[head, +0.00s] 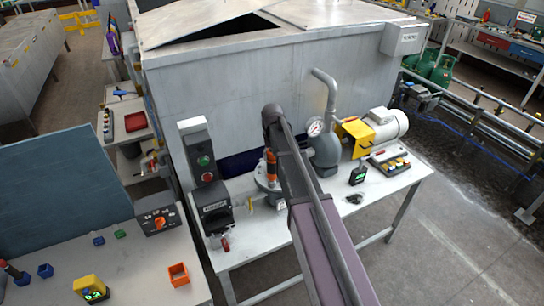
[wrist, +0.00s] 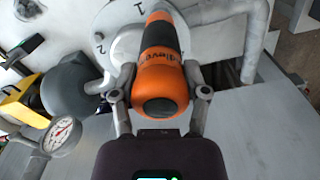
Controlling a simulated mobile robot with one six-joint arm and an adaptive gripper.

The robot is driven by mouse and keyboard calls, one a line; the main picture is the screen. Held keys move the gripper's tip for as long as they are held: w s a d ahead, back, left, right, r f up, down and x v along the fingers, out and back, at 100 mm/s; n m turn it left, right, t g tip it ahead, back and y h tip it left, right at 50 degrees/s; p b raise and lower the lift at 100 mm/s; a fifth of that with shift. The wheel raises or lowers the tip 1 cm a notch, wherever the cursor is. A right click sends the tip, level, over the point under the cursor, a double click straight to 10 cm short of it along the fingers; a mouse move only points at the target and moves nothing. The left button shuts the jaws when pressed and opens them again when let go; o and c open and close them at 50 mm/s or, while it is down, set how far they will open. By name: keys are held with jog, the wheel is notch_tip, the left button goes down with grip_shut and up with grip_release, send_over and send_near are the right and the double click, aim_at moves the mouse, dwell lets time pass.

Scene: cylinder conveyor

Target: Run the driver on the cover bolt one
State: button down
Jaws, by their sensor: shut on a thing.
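An orange and black driver (wrist: 165,88) sits between the two fingers of my gripper (wrist: 160,96) in the wrist view, its rounded orange end toward the camera. My gripper is shut on it. The driver also shows in the head view (head: 271,164), upright beside my arm. Its far end meets the round grey cover (wrist: 103,22), which carries the numbers 1 and 2. The driver covers the spot close to number 1. Its tip and any bolt under it are hidden, so I cannot tell whether they touch.
A pressure gauge (head: 315,127) and a grey pipe (head: 327,88) rise right of the cover. A yellow and white motor (head: 385,125) stands further right. A black box (head: 214,205) stands to the left. The table's (head: 385,196) front right part is mostly clear.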

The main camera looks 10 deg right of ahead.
dwell(0.4)
jog(key=shift+r+p, duration=1.7)
jog(key=shift+p, duration=0.1)
jog(key=shift+r+p, duration=1.5)
